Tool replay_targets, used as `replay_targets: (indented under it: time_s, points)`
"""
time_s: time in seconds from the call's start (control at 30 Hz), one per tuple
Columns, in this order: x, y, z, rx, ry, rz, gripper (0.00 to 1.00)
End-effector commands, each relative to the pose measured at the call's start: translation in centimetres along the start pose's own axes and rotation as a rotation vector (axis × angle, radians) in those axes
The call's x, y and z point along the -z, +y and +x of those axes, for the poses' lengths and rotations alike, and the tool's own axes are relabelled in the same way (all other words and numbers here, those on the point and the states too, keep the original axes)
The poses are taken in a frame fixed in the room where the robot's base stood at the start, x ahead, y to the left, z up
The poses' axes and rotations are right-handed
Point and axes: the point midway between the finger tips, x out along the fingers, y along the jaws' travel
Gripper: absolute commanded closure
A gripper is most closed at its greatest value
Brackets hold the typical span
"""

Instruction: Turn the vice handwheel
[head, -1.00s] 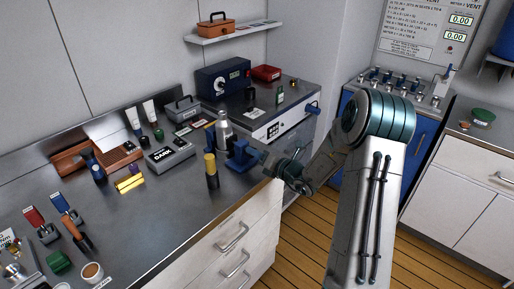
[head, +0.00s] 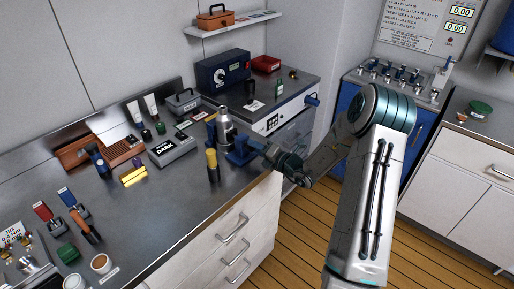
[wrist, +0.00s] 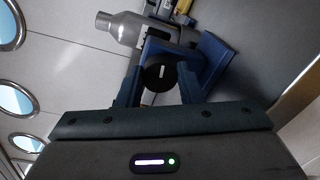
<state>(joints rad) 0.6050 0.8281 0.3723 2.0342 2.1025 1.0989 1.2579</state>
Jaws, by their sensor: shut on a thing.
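The blue vice (head: 238,153) stands at the right front edge of the metal bench. In the wrist view its blue body (wrist: 213,58) is behind and to the right of the handwheel. The round, dark handwheel (wrist: 157,77) has a short white mark and faces my wrist camera. My gripper (head: 270,153) is at the vice's right side, out over the bench edge. In the wrist view its two fingers (wrist: 160,92) lie on either side of the handwheel and are shut on it. In the head view my gripper hides the wheel.
A grey metal bottle (head: 225,124) stands just behind the vice. A yellow-topped dark cylinder (head: 212,165) stands to its left. A grey box labelled DARK (head: 170,149) is further left. White drawers (head: 232,240) are below the bench edge.

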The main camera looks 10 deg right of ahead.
Motion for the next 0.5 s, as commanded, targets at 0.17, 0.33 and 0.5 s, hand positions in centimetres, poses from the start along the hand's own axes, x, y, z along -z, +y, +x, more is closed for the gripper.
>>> replay_targets:
  time_s: [0.17,0.33,0.5]
  points:
    - [-0.11,0.02,-0.01,-0.001,-0.002,-0.002,0.61]
    - [-0.06,0.02,0.00,0.000,-0.001,-0.002,0.45]
    - [-0.02,0.02,-0.03,0.000,-0.001,-0.002,0.45]
